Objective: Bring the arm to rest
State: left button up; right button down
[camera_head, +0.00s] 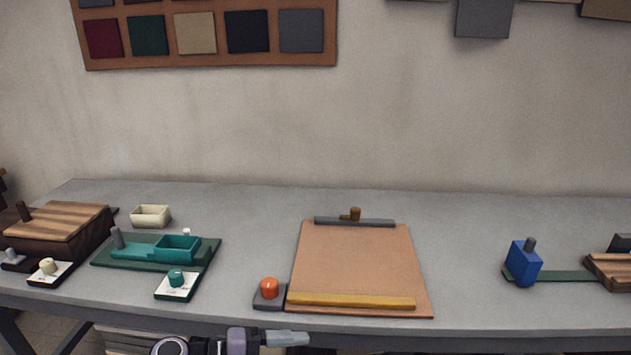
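One arm of mine shows at the bottom edge, below the table's front edge. It comes in from the left, so I take it as my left arm. Its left gripper (287,338) points to the right, with pale grey fingers seen from the side. I see nothing held in it, but the gap between the fingers does not show. The lower part of this arm is cut off by the picture's edge. My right gripper is not in view.
The grey table (470,225) holds a tan board (355,262) with a yellow bar (350,300), an orange-red knob (269,288), a teal tray (178,248), a cream box (150,216), a striped wooden box (60,230) and a blue block (523,264). Free table lies right of the board.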

pick_arm(q)
jog(key=s+a+f+n+t+y, duration=0.3)
jog(key=s+a+f+n+y, duration=0.3)
jog(key=n, duration=0.7)
jog(key=s+a+f+n+t+y, duration=0.4)
jog(key=s+a+f+n+y, duration=0.3)
jog(key=s+a+n, duration=0.3)
jog(key=f+n, duration=0.1)
jog(key=n, duration=0.2)
jog(key=shift+s, duration=0.4)
jog(key=shift+f, duration=0.1)
